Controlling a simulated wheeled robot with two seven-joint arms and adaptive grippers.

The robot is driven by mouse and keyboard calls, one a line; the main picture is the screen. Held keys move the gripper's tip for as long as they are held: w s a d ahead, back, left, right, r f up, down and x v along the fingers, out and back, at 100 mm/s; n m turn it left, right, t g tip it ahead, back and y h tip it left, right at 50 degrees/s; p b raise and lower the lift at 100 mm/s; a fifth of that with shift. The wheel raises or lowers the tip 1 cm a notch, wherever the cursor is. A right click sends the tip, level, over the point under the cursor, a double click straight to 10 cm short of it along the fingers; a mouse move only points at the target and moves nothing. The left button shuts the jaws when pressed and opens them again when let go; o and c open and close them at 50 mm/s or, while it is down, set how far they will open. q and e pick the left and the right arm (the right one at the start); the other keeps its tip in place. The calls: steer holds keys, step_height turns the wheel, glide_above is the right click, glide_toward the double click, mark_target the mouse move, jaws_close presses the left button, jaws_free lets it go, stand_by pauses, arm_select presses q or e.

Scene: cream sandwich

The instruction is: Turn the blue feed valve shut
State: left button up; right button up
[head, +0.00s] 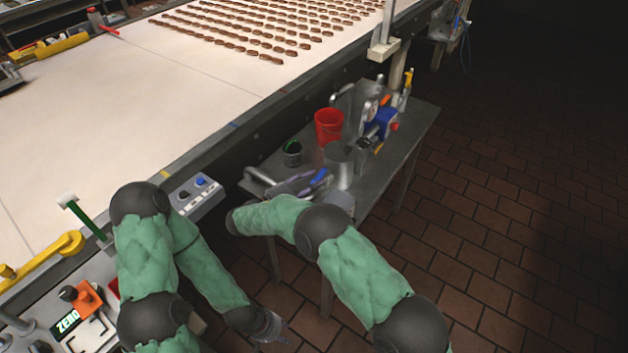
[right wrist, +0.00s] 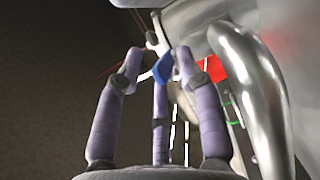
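A small blue part (head: 320,177), which looks like the valve handle, shows at the fingertips of my right gripper (head: 306,184), low by the near end of the grey side table. In the right wrist view a blue part (right wrist: 163,69) lies ahead between the spread fingers of my right gripper (right wrist: 158,58). The fingers are open; I cannot tell whether any touches it. The valve body is mostly hidden. A larger blue piece (head: 380,122) is on the machine farther back on the table. My left gripper (head: 270,327) hangs low over the floor; its fingers are too small to read.
The side table (head: 420,125) holds a red bucket (head: 328,126), a dark can with green (head: 292,153) and a metal pot (head: 339,165). A thick metal pipe (right wrist: 255,95) runs close right of my right fingers. A conveyor (head: 120,120) carries rows of biscuits. Floor at right is clear.

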jaws_close()
steer(key=shift+s+d+r+n+t+y+p, duration=0.15)
steer(key=shift+d+n+t+y, duration=0.15)
steer(key=shift+n+t+y, duration=0.25)
steer(key=shift+s+d+f+n+t+y+p, duration=0.15)
steer(key=shift+d+n+t+y, duration=0.15)
steer(key=shift+n+t+y, duration=0.25)
steer(key=shift+s+d+n+t+y+b, duration=0.15)
steer(key=shift+d+n+t+y, duration=0.15)
steer(key=shift+n+t+y, duration=0.45)
steer(key=shift+s+d+n+t+y+b, duration=0.15)
steer(key=shift+d+n+t+y, duration=0.25)
steer(key=shift+y, duration=0.45)
steer(key=shift+w+a+t, duration=0.1)
steer(key=shift+t, duration=0.15)
jaws_free()
